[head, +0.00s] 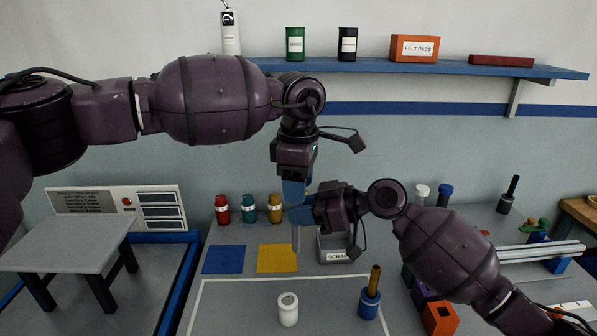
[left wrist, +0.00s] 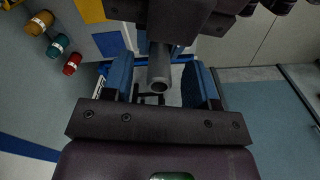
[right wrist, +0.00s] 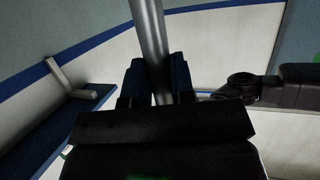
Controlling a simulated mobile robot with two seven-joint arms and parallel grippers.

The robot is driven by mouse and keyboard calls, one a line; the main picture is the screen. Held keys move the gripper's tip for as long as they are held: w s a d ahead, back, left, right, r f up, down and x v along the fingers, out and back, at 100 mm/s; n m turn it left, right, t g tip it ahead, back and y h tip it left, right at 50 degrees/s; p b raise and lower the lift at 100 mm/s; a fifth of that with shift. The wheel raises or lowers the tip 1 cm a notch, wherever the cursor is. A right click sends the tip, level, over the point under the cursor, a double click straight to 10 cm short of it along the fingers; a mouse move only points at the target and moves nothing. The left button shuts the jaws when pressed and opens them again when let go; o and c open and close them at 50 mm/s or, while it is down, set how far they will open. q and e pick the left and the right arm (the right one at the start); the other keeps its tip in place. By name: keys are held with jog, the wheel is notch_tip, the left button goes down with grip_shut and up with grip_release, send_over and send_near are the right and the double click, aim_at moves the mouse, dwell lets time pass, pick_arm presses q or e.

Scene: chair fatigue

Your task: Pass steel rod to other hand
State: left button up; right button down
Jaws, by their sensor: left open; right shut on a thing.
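The steel rod (head: 297,241) is a grey cylinder held upright. My right gripper (head: 298,215) is shut on it, and its lower part hangs below the fingers in the head view. In the right wrist view, the rod (right wrist: 150,40) runs up from between the fingers (right wrist: 155,85). My left gripper (head: 294,191) is just above the right one and points down. In the left wrist view, the rod's end (left wrist: 159,68) lies between the open left fingers (left wrist: 158,90), with gaps on both sides. The rod's upper part is mostly hidden by the grippers in the head view.
A white jar (head: 288,308) and a blue holder (head: 368,304) stand on the bench below. A grey scrap bin (head: 335,247) is behind the right gripper. Blue (head: 223,260) and yellow (head: 277,258) squares lie left. A blue shelf (head: 430,69) spans the wall above.

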pick_arm(q)
grip_shut()
pick_arm(e)
jog(key=c, duration=0.9)
grip_release()
